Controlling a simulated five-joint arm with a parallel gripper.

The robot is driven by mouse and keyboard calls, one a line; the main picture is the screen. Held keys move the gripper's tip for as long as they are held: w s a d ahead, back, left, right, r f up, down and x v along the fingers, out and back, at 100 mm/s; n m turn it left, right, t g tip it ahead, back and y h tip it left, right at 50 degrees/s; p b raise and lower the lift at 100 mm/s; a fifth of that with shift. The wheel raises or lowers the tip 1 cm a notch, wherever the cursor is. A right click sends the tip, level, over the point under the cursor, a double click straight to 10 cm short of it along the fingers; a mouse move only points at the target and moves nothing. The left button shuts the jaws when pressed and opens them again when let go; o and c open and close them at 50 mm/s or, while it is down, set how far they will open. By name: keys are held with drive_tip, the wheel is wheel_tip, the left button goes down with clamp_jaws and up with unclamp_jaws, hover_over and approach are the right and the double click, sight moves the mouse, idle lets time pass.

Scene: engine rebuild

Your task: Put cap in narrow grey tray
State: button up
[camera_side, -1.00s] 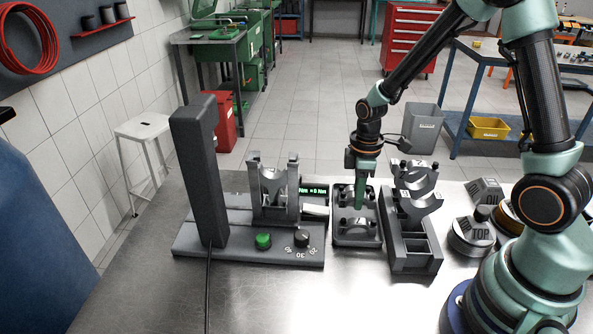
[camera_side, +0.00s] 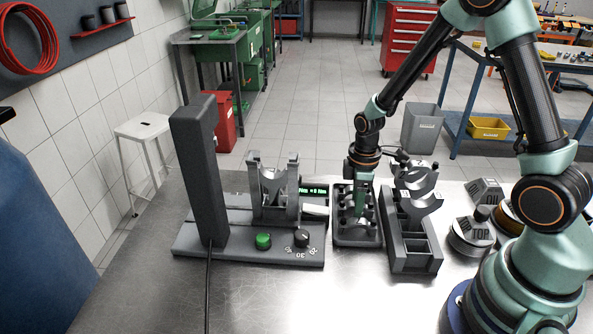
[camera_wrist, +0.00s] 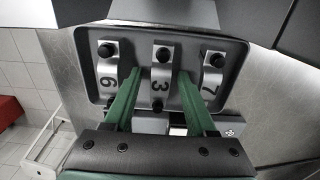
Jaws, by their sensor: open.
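In the wrist view, a row of grey metal caps numbered 6 (camera_wrist: 108,75), 3 (camera_wrist: 160,88) and 7 (camera_wrist: 212,75) sits in a shallow dark grey tray (camera_wrist: 228,50). Each has a dark round bolt head at its far end. My gripper (camera_wrist: 158,80) is open, its green fingers on either side of cap 3; contact cannot be told. In the side view, my gripper (camera_side: 358,208) reaches down into this cap tray (camera_side: 357,240). To its right stands a long narrow grey tray (camera_side: 414,266) with several compartments; the nearer ones look empty.
Large curved grey pieces (camera_side: 427,204) stand at the narrow tray's far part. A dark stand with a cradle (camera_side: 273,205), a green button (camera_side: 263,241) and a knob is close on the left. A round part marked TOP (camera_side: 472,235) lies right. The front bench is clear.

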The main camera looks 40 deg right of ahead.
drive_tip(key=shift+r, duration=0.1)
drive_tip(key=s+a+r+m+t, duration=0.1)
drive_tip(key=s+r+m+t, duration=0.1)
drive_tip(key=r, duration=0.6)
drive_tip(key=s+a+r+m+t, duration=0.1)
drive_tip(key=r+m, duration=0.3)
drive_tip(key=r, duration=0.4)
drive_tip(key=s+a+r+m+t, duration=0.2)
drive_tip(key=s+r+m, duration=0.1)
drive_tip(key=r, duration=0.5)
drive_tip(key=shift+s+a+t, duration=0.3)
drive_tip(key=shift+s, duration=0.3)
